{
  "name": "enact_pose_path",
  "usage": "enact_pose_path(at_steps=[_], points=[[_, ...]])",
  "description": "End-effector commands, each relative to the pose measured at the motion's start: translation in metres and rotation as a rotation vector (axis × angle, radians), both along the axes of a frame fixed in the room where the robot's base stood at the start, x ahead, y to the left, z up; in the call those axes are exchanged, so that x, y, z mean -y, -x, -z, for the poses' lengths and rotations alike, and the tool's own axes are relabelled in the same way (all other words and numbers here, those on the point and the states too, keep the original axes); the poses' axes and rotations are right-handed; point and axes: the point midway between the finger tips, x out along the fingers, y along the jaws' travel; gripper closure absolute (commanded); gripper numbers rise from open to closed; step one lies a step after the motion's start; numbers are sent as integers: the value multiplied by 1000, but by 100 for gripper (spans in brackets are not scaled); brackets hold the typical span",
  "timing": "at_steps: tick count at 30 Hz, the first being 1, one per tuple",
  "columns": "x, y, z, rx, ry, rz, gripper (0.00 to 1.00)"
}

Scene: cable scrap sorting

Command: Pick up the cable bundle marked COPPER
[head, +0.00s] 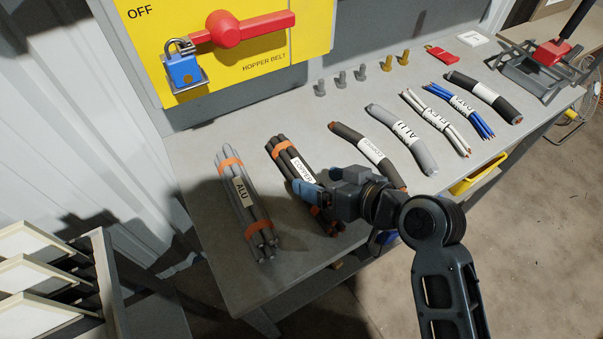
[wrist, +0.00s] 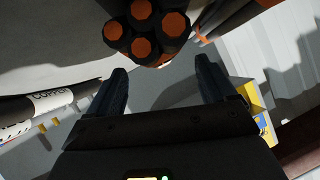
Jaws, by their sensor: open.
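My gripper (head: 310,196) is over the bundle's near half. In the wrist view its two fingers (wrist: 162,72) are apart with nothing between them, and the bundle ends lie just beyond the fingertips. A single thick dark cable (head: 345,134) to the right also has a white label, which seems to read COPPER; it shows at left in the wrist view (wrist: 15,118).
A grey ALU bundle (head: 232,175) lies close on the left. To the right lie a thick grey ALU cable (head: 381,116), a FLEX bundle (head: 415,98), a blue DATA bundle (head: 475,122) and another dark cable (head: 459,80). The bench (head: 205,220) is clear at its left end.

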Motion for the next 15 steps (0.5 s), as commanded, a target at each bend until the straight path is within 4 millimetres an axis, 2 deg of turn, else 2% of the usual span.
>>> enact_pose_path(at_steps=[7, 15], points=[[-20, -22, 16, -1, -1, -1, 16], [-27, -28, 22, 0, 0, 0, 16]])
